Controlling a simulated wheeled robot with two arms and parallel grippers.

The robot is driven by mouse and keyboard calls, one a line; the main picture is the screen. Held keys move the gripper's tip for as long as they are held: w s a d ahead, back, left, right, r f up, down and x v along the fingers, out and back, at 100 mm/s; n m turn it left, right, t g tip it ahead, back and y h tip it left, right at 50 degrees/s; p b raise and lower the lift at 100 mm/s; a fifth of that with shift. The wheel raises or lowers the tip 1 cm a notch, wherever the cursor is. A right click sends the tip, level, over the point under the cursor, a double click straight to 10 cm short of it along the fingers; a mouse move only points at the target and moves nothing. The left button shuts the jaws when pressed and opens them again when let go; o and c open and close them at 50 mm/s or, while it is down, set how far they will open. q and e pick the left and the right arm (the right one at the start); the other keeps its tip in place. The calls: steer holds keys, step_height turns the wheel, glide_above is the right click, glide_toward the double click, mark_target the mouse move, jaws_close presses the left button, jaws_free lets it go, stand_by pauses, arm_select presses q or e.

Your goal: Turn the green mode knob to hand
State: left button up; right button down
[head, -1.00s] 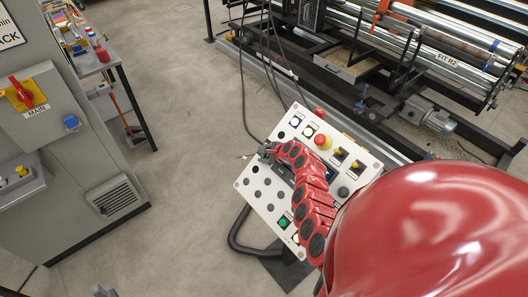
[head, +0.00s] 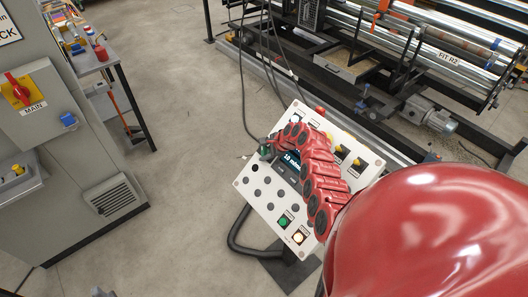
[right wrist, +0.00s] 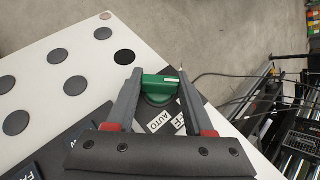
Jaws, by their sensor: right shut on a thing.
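The green mode knob (right wrist: 157,84) sits at the edge of a dark plate on the white control panel (right wrist: 60,60). My right gripper (right wrist: 160,76) has one finger on each side of the knob's bar and is shut on it. In the right wrist view the bar lies nearly level across the gap. AUTO and part of an OFF label show just below it; no HAND label is readable. In the head view my right gripper (head: 268,150) is at the panel's upper left edge, with the green knob partly hidden. My left gripper is not in view.
The tilted panel (head: 262,208) also carries a lit display (head: 291,160), several dark round caps, a green button (head: 285,220) and a lit button (head: 299,236). A grey cabinet (head: 70,170) with a red main switch stands left. Roller machinery (head: 400,60) lies behind.

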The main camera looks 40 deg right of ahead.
steer(key=shift+c, duration=1.4)
jaws_free()
steer(key=shift+w+a, duration=0.1)
steer(key=shift+v, duration=0.85)
steer(key=shift+s+r, duration=0.2)
steer(key=shift+r, duration=0.05)
steer(key=v, duration=1.5)
steer(key=shift+b, duration=0.35)
